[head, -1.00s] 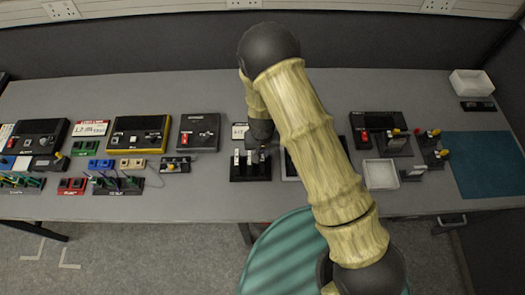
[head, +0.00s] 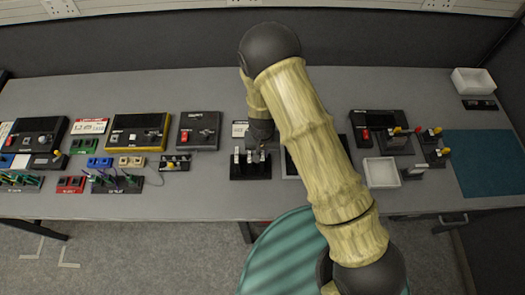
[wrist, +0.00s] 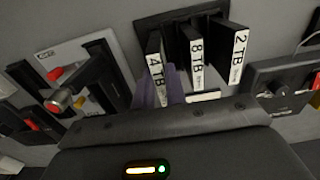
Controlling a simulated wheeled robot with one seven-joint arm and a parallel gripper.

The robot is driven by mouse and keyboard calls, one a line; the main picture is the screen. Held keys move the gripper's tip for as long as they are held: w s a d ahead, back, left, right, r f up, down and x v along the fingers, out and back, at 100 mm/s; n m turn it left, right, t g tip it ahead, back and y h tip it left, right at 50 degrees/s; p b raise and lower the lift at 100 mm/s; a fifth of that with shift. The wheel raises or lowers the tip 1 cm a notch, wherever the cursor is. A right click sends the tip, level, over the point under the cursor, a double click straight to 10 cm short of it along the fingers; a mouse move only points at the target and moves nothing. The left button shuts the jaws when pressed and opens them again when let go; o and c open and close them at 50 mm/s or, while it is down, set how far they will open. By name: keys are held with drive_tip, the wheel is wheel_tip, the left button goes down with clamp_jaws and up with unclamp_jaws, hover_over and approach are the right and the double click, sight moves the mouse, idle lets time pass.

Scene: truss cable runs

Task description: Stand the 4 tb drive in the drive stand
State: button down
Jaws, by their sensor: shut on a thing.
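The 4 TB drive (wrist: 155,68) is a thin black slab with a white end label, on the left of three drives in the wrist view. My gripper (wrist: 168,92) is shut on it; the jaws are mostly hidden behind the wrist housing. The black drive stand (wrist: 150,22) is behind the drives. The 4 TB drive is upright at the stand's end slot; whether its foot is fully down is hidden. The 8 TB drive (wrist: 196,62) and 2 TB drive (wrist: 238,58) stand beside it.
A black box with a red switch (head: 198,130) is left of the stand. A white tray (head: 382,173) and another switch box (head: 376,127) are right of my arm. Strips of plugs and cables (head: 115,183) fill the left front. A teal mat (head: 490,170) is clear at far right.

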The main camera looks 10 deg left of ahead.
drive_tip(key=shift+f, duration=0.1)
drive_tip(key=shift+f+b, duration=0.45)
drive_tip(key=shift+f, duration=0.05)
idle(0.3)
drive_tip(key=c, duration=1)
unclamp_jaws()
drive_tip(key=shift+c, duration=0.2)
drive_tip(key=shift+r+p, duration=2.75)
drive_tip(key=shift+r, duration=1.05)
